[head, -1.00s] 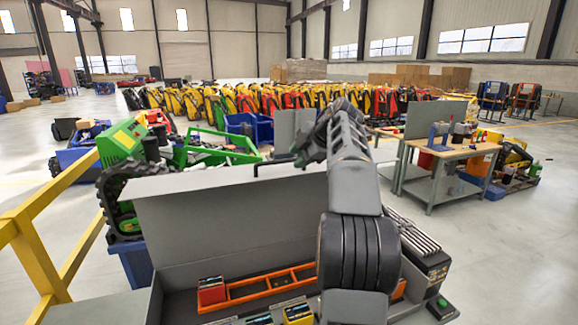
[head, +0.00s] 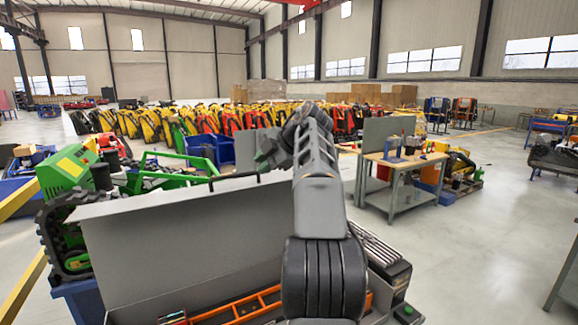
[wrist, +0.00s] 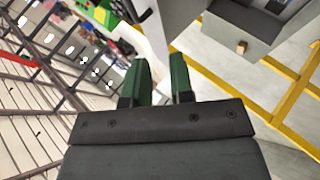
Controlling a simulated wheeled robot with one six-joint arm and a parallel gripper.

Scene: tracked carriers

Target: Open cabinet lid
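The grey cabinet (head: 125,316) is in front of me at the bottom of the head view. Its broad grey lid (head: 175,240) stands raised along the far side, so part of the inside shows. A black bar handle (head: 234,177) is on the lid's top edge. My gripper (head: 264,160) is above and beyond that edge, near the handle's right end, partly hidden by my arm. In the wrist view my gripper (wrist: 159,78) has two green fingers apart with nothing between them. I cannot tell whether it touches the lid.
An orange tray frame (head: 240,307) lies inside the cabinet. A green machine (head: 68,175) and a yellow rail (head: 22,285) are at left. A workbench (head: 400,165) stands behind at right. The floor (head: 480,230) at right is largely clear.

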